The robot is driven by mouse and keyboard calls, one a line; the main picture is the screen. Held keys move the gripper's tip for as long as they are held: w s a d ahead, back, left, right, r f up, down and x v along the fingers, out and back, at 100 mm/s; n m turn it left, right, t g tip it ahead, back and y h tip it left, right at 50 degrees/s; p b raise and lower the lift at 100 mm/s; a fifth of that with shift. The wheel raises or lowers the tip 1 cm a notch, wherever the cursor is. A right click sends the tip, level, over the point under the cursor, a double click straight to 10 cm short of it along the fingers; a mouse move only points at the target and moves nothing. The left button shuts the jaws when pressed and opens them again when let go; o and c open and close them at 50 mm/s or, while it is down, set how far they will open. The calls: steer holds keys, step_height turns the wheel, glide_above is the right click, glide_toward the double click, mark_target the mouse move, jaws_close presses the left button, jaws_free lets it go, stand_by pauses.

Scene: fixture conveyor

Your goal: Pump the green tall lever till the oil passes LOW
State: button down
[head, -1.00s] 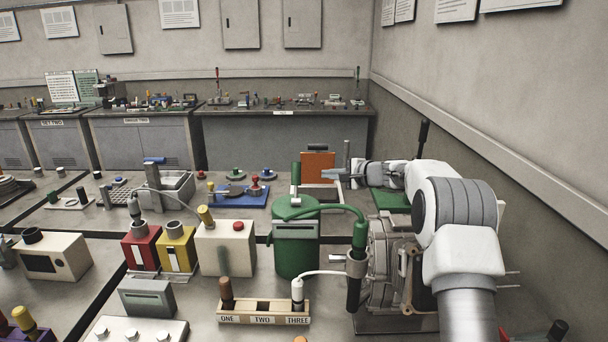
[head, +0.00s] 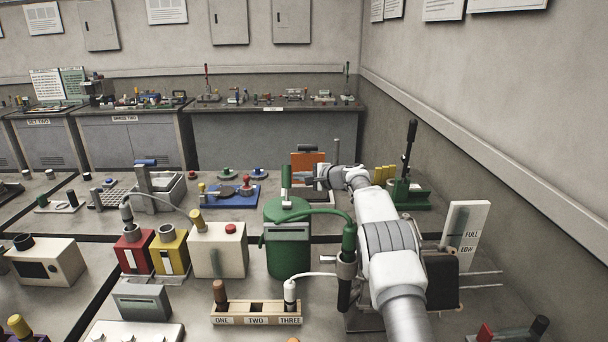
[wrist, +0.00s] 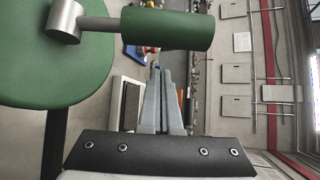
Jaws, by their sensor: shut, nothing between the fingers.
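A green drum (head: 288,250) stands at the middle of the bench. A green grip (head: 286,175) stands up from its top; in the wrist view this grip (wrist: 167,29) sits on a grey rod above the round green lid (wrist: 50,60). My gripper (head: 308,180) is just right of the grip in the head view, shut and empty; its fingertips (wrist: 160,72) show apart from the grip in the wrist view. A white gauge board (head: 467,225) marked FULL and LOW stands at the right; its oil level is unclear. A tall black-handled lever (head: 408,148) rises from a green base (head: 408,193) behind my arm.
An orange panel (head: 307,160) stands behind my gripper. A green hose (head: 330,213) runs from the drum to an upright nozzle (head: 348,240) beside my arm. A cream box (head: 219,252) is left of the drum, and a ONE-TWO-THREE rack (head: 256,313) in front.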

mark_target(287, 184)
steer(key=shift+s+a+r, duration=0.2)
steer(key=shift+s+a, duration=0.05)
steer(key=shift+s, duration=0.25)
steer(key=shift+s+a+r, duration=0.25)
steer(key=shift+s+a, duration=0.05)
steer(key=shift+s, duration=0.25)
steer(key=shift+s+a+r, duration=0.2)
steer(key=shift+s+a, duration=0.05)
steer(key=shift+s, duration=0.25)
steer(key=shift+f+b, duration=0.15)
steer(key=shift+b, duration=0.45)
